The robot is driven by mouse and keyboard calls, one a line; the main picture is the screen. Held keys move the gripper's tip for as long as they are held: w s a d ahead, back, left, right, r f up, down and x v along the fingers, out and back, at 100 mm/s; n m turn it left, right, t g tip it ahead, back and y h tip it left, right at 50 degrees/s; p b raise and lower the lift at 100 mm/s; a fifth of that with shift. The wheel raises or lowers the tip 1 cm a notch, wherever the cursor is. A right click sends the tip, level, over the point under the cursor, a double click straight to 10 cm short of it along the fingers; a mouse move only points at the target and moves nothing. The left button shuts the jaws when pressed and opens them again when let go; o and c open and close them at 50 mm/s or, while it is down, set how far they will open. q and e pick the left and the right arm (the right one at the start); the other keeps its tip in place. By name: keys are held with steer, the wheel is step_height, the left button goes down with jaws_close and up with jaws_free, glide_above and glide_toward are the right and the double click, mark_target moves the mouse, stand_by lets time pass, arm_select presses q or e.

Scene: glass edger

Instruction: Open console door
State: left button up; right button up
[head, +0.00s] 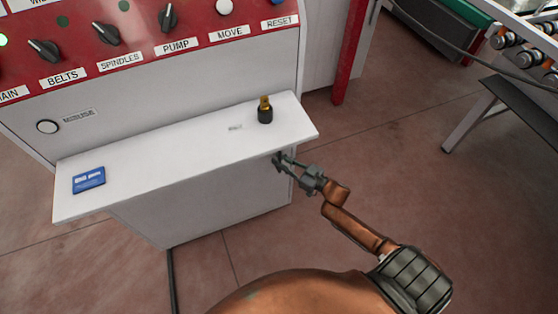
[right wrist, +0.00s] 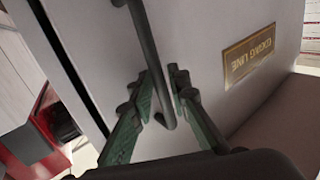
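The console (head: 190,130) is a white cabinet with a red control panel and a jutting white shelf. In the right wrist view a white door face (right wrist: 205,45) carries a dark bar handle (right wrist: 145,45) with a bent end. My right gripper (head: 281,160) is at the console's right side, just below the shelf's right end. In the right wrist view its green-grey fingers (right wrist: 165,92) are apart, one on each side of the handle's bent end. A gap shows beside the bar, so the grip looks open. My left gripper is not in view.
A blue card (head: 88,180) and a small dark cylinder with a brass top (head: 265,110) sit on the shelf. A brass-coloured plate (right wrist: 250,53) is on the door face. A red post (head: 345,65) stands behind.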

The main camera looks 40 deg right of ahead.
steer(key=shift+w, duration=0.1)
steer(key=shift+c, duration=0.4)
jaws_close()
